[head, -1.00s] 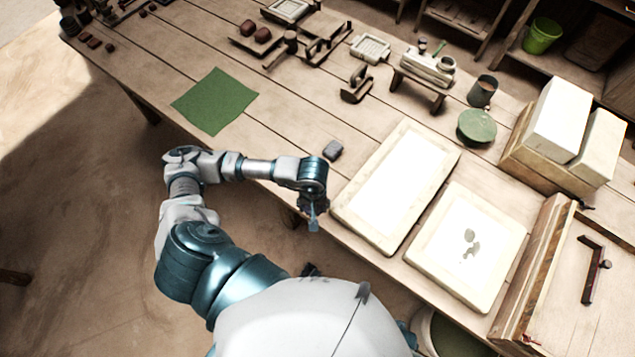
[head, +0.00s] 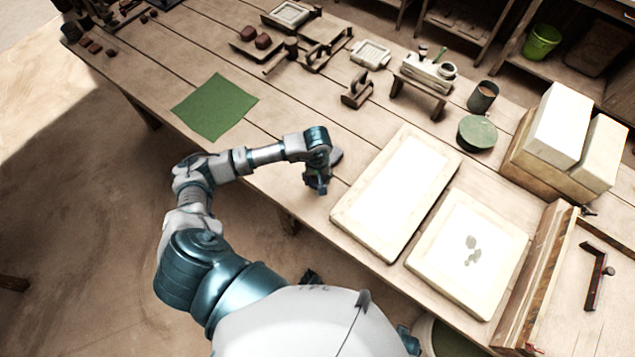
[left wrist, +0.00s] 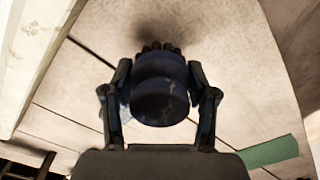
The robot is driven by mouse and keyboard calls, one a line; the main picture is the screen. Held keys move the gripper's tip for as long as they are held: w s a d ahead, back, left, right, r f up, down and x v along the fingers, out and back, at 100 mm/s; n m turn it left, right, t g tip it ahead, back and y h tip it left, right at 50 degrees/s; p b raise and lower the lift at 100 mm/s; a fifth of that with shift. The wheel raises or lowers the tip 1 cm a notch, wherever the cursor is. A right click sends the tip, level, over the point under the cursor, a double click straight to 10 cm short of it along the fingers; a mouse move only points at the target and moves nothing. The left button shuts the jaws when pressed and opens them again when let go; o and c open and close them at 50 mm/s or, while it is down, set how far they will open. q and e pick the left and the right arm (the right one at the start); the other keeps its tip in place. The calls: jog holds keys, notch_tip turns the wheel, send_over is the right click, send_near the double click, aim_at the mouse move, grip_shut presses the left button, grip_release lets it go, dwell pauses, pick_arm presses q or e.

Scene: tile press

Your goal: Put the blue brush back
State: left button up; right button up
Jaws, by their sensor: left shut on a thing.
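The blue brush (left wrist: 160,90) shows in the left wrist view as a dark blue, rounded body with dark bristle tufts at its far end. The fingers of my left gripper (left wrist: 160,100) are shut on it from both sides. In the head view my left gripper (head: 318,187) is over the table's near edge, left of the framed white slab (head: 385,195). The brush is mostly hidden by the gripper there. A dark shadow lies on the tabletop beyond the bristles; I cannot tell whether they touch it. My right gripper is not in view.
A small grey block (head: 337,156) is partly hidden behind my left wrist. A green cloth (head: 214,106) lies to the left. A pale stand with small items (head: 428,70), a dark cup (head: 483,97) and a green disc (head: 477,133) stand further back.

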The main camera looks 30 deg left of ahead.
aim_at(317, 184)
pick_arm(q)
notch_tip(317, 184, down, 3)
jog(key=shift+f, duration=0.2)
jog(key=o, duration=1.1)
notch_tip(317, 184, up, 12)
jog(key=shift+r, duration=0.1)
